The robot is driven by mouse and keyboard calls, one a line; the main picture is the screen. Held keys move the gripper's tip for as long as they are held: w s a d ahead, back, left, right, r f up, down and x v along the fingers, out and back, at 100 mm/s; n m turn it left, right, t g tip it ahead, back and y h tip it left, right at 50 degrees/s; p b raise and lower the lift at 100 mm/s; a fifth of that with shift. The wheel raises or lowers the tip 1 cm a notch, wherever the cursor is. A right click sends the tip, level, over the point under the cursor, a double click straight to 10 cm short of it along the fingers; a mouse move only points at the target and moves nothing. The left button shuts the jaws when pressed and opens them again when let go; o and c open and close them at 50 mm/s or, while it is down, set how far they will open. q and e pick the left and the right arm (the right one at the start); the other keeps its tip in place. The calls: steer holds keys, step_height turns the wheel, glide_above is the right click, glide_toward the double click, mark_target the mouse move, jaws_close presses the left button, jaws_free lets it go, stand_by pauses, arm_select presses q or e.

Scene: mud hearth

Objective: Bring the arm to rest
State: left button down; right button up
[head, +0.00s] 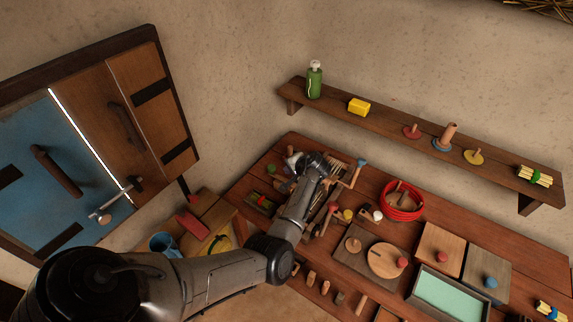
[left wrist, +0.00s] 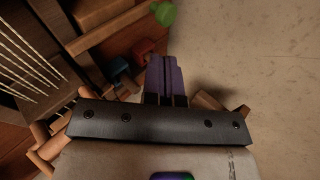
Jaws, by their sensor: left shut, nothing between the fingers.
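My left arm reaches in from the lower left of the head view. Its wrist end (head: 314,166) is over the back left part of the wooden table (head: 262,170); the fingers are hard to make out there. In the left wrist view my left gripper (left wrist: 165,62) shows its purple fingers pressed together, with nothing between them. Beyond the fingertips lie a red and a blue small thing and a green round thing (left wrist: 163,13). My right gripper is in neither view.
A wall shelf (head: 390,120) above carries a green bottle (head: 314,80) and a yellow block (head: 359,106). A blue and brown door (head: 75,165) stands left. A blue bucket (head: 162,244) is below it.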

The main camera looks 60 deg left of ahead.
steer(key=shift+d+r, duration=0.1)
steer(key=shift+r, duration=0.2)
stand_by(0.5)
